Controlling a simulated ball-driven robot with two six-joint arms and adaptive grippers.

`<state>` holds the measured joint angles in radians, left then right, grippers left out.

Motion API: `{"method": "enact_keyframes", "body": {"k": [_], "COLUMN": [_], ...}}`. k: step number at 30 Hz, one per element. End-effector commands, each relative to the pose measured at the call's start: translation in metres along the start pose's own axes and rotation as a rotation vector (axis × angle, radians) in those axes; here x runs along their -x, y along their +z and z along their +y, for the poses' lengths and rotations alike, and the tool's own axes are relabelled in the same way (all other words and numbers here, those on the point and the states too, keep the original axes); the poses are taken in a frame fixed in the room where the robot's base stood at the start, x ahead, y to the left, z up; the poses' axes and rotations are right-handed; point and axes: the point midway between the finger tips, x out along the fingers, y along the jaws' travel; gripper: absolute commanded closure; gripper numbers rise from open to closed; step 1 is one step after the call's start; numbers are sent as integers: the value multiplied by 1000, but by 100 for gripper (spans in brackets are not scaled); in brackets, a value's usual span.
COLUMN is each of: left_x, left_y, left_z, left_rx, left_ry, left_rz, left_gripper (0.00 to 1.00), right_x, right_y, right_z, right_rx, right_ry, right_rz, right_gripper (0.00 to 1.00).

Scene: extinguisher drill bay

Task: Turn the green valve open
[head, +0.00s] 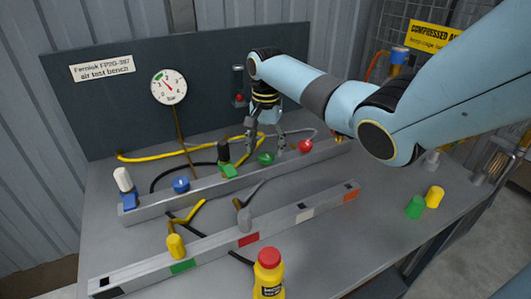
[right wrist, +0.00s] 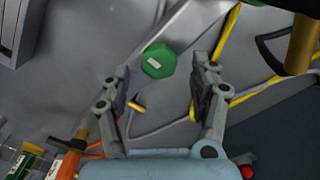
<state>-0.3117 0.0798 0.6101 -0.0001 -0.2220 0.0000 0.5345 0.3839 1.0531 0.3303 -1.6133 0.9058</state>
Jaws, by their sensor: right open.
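A round green valve knob (head: 266,158) sits on the rear grey rail, between a red knob (head: 305,146) and a green-based fitting with a black upright handle (head: 224,151). In the right wrist view the green knob (right wrist: 158,61) looks faceted, with a small white mark on top. My right gripper (head: 265,146) points down just above the green knob, open and empty. In the right wrist view the right gripper's fingers (right wrist: 160,76) stand on either side of the knob, with gaps showing. My left gripper is not in view.
A blue knob (head: 181,184) and a white-topped blue fitting (head: 125,187) stand left on the rear rail. The front rail carries a yellow lever (head: 176,246) and a grey lever (head: 243,216). A pressure gauge (head: 168,87) hangs behind. A yellow bottle (head: 268,278) stands in front.

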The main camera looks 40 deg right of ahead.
Motion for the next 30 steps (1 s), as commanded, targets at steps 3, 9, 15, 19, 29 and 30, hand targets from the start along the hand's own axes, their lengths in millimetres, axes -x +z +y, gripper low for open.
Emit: {"method": "enact_keyframes", "body": {"k": [3, 9, 15, 19, 29, 30], "left_x": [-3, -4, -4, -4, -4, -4], "left_y": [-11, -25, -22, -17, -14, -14], "left_z": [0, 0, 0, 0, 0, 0], "left_rx": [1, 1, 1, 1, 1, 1], "left_ry": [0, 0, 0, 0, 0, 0], "left_rz": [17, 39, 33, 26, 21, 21], "left_gripper": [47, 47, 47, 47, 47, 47], "right_x": [-15, -22, -22, -22, -22, -22], "right_y": [0, 0, 0, 0, 0, 0], "right_z": [0, 0, 0, 0, 0, 0], "right_rx": [0, 0, 0, 0, 0, 1], "right_ry": [1, 0, 0, 0, 0, 0], "right_rz": [0, 1, 1, 1, 1, 1], "right_gripper": [38, 38, 39, 56, 93, 93]}}
